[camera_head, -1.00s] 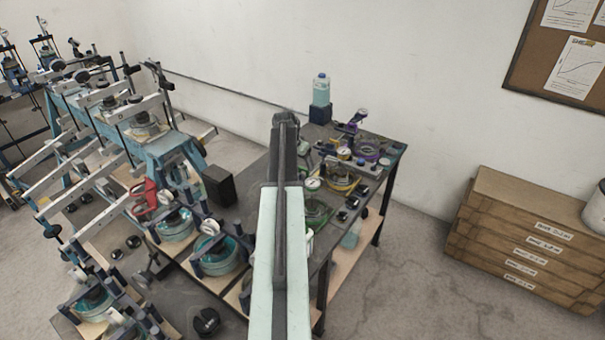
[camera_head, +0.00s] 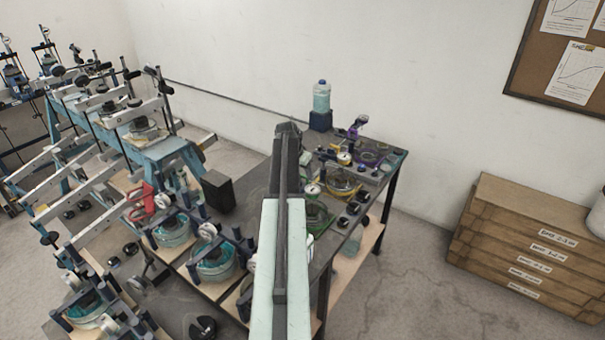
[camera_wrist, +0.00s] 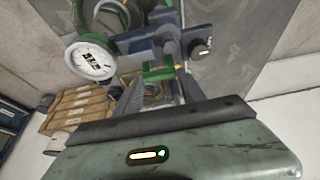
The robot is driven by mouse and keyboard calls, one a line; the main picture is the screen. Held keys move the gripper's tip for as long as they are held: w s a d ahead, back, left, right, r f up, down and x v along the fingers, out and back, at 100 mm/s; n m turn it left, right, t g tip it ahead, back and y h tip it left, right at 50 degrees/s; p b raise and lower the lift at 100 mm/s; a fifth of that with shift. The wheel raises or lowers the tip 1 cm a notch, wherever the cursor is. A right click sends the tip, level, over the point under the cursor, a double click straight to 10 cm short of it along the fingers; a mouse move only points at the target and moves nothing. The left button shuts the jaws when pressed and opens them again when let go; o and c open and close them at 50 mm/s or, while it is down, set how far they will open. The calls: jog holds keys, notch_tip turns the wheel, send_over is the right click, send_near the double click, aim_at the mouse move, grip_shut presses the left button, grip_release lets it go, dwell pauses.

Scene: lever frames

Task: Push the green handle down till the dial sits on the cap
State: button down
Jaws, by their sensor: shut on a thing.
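The green handle (camera_wrist: 158,74) shows as a small green bar near the middle of the wrist view. My gripper (camera_wrist: 160,84) is shut on it, one dark finger on each side; the exact contact is hard to see. The white-faced dial (camera_wrist: 92,60) with a green rim is above and left of the fingers. In the head view the dial (camera_head: 313,189) sits over the green-ringed device (camera_head: 318,214) on the dark bench, just right of my arm. My arm hides the gripper and handle there. I cannot make out the cap or any gap below the dial.
A yellow-ringed device (camera_head: 343,182) and a purple one (camera_head: 370,157) stand farther back on the bench (camera_head: 255,184). Small dark knobs line its right side. A black box (camera_head: 217,190) and blue-ringed devices are left of my arm.

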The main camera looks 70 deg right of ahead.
aim_at(304, 184)
notch_tip(304, 184, down, 4)
jog(key=b, duration=0.3)
jog(key=shift+w, duration=0.1)
jog(key=shift+a+r, duration=0.1)
jog(key=shift+r, duration=0.05)
jog(key=c, duration=0.7)
grip_release()
jog(key=shift+w, duration=0.1)
jog(key=p+v, duration=0.7)
jog(key=shift+r+p, duration=0.3)
